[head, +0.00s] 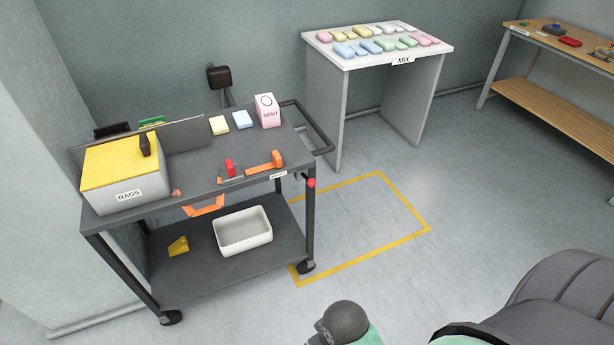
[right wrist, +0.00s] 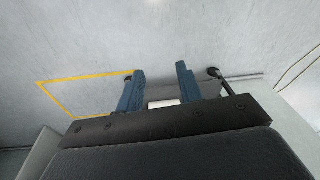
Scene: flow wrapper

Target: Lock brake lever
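A grey cart (head: 255,167) stands at the left in the head view. A small red knob (head: 311,183) sits at its right front post, just under the top shelf, beside a short grey bar; this looks like the brake lever. I cannot tell whether it is locked. My right gripper (right wrist: 160,70) shows in the right wrist view with its two blue fingers apart and nothing visibly held between them. It is clear of the red knob, which I cannot make out in that view. My left gripper is not in view.
The cart carries a yellow-lidded RAGS box (head: 142,190), a pink carton (head: 267,111), orange and red tools, and a white tray (head: 243,232) below. A yellow floor outline (head: 405,240) lies right of it. A MIX table (head: 345,62) stands behind. Floor between is clear.

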